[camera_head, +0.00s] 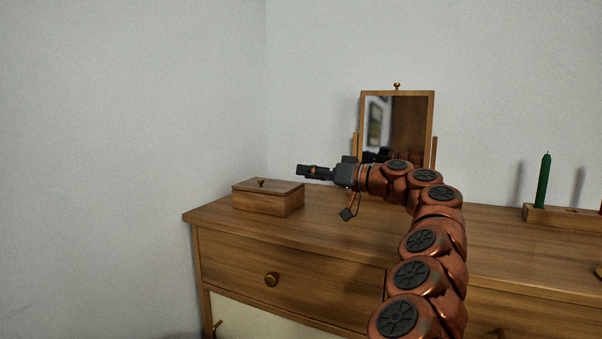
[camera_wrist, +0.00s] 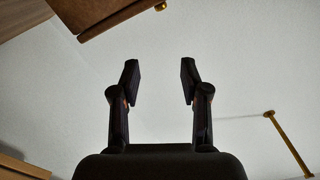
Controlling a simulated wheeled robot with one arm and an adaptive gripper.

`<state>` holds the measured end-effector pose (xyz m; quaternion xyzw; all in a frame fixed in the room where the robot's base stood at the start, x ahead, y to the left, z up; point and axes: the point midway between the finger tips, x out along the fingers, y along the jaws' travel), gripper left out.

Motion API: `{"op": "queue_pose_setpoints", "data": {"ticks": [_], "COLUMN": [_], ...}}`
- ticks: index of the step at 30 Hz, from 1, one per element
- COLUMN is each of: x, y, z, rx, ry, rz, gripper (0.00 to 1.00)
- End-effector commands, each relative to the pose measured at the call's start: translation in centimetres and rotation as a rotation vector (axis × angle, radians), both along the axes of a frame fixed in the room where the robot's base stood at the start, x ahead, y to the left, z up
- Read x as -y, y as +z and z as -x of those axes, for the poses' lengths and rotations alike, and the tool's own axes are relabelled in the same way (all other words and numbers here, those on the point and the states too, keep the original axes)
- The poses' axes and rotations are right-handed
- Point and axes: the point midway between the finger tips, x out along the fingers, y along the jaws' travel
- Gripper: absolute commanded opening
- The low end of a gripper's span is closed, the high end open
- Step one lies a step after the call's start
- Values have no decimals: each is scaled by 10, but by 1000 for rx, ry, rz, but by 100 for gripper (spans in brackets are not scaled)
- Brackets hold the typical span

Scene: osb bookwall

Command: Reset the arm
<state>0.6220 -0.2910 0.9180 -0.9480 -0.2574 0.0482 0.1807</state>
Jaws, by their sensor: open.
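My gripper (camera_head: 303,170) is at the end of my copper arm, which reaches over the wooden dresser and bends to the left. It points left, above and behind the right end of a small wooden box in the picture. In the wrist view my gripper (camera_wrist: 158,75) shows two dark fingers spread apart with nothing between them. The fingers are open and empty.
A lidded wooden box (camera_head: 268,198) sits on the left end of the dresser (camera_head: 330,220). A mirror (camera_head: 410,125) stands behind my arm. A green candle (camera_head: 544,180) stands in a wooden holder (camera_head: 560,216) at right. Walls are behind and left.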

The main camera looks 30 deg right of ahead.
Motion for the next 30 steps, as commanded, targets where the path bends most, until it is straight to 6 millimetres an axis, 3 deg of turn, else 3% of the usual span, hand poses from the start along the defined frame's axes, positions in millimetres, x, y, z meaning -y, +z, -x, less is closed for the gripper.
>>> {"op": "queue_pose_setpoints", "data": {"ticks": [20,23,25,30], "x": [-3,-21,-44,-127], "y": [3,19,38,88], "z": [2,0,-1,5], "rx": [-4,-21,-41,-132], "ry": [9,45,90,237], "rz": [-1,-9,-13,-10], "gripper": [45,45,45,45]}}
